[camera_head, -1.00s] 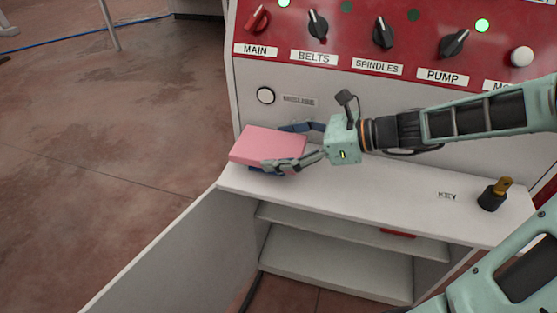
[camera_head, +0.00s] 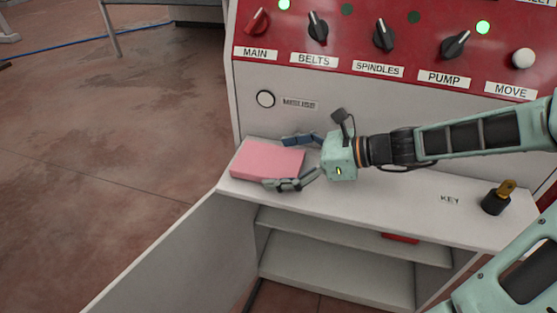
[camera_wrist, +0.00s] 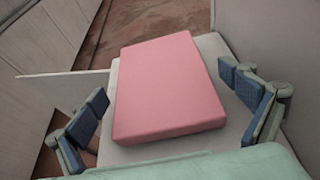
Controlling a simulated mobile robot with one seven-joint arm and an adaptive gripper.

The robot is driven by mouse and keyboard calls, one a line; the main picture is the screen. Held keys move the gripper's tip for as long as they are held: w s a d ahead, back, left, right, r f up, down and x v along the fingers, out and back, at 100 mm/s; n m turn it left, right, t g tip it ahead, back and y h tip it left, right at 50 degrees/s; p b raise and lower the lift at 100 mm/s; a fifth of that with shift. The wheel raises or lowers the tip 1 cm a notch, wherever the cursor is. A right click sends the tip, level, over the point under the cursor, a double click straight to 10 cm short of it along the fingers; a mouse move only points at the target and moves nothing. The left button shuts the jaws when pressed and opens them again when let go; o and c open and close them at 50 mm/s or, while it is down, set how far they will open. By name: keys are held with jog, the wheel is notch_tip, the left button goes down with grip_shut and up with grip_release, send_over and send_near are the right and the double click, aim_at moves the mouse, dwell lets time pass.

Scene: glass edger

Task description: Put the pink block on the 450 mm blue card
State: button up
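The pink block (camera_head: 266,160) lies flat on the left end of the white ledge (camera_head: 345,185), below the control panel. It also shows in the wrist view (camera_wrist: 168,88), resting on the white surface. My gripper (camera_head: 278,162) is open around the block, one finger on each side. In the wrist view my gripper's blue-padded fingers (camera_wrist: 164,85) stand apart from the block, with a gap on both sides. I see no blue card in either view; whether one lies under the block I cannot tell.
The red panel (camera_head: 400,25) with knobs and lit green lamps rises behind the ledge. A key (camera_head: 497,198) stands in a black base at the ledge's right. A red item (camera_head: 400,238) lies on a shelf below. An open white door panel (camera_head: 165,255) extends lower left.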

jog(key=shift+r, duration=0.15)
jog(key=shift+d+r, duration=0.15)
jog(key=shift+d, duration=0.2)
jog(key=p+v, duration=0.2)
jog(key=v, duration=0.9)
jog(key=shift+s+d, duration=0.15)
